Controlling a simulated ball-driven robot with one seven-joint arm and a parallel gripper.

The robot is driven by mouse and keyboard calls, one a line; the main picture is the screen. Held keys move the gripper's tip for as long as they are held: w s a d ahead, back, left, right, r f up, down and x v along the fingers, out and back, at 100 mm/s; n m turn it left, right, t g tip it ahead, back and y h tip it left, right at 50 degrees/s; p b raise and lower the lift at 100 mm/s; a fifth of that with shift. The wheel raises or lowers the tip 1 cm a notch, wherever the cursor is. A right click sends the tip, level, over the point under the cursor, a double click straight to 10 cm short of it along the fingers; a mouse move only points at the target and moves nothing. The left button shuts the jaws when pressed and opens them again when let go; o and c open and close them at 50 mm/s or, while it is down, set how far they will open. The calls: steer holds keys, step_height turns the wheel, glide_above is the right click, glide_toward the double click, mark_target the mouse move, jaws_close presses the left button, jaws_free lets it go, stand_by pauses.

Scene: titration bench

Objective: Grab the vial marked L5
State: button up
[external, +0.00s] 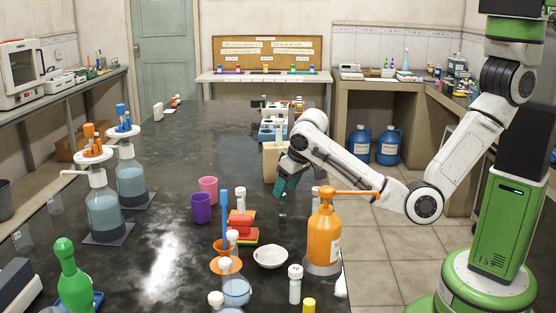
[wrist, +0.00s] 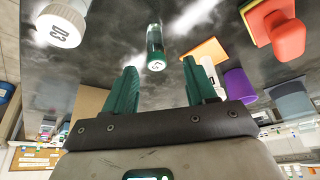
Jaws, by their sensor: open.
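In the external view my gripper (external: 287,184) points down over the dark bench, left of the orange pump bottle. I cannot clearly make out the vial there, close to the fingers.
A larger white-capped container (wrist: 63,24), its marking looking like D3, stands to the left in the wrist view. A purple cup (external: 201,208), an orange pump bottle (external: 325,232) and a white dish (external: 270,256) stand around. Bare bench (external: 165,200) lies to the left.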

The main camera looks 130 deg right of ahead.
mark_target(283, 198)
steer(key=x, duration=0.2)
steer(key=shift+d+f, duration=0.15)
steer(key=shift+f, duration=0.05)
steer(key=shift+s+p+x, duration=0.1)
steer(key=shift+p+x, duration=0.15)
steer(key=shift+x, duration=1.05)
steer(key=shift+s+p+x, duration=0.15)
steer(key=shift+p+x, duration=0.05)
steer(key=shift+x, duration=1.1)
steer(key=shift+c, duration=0.5)
jaws_close()
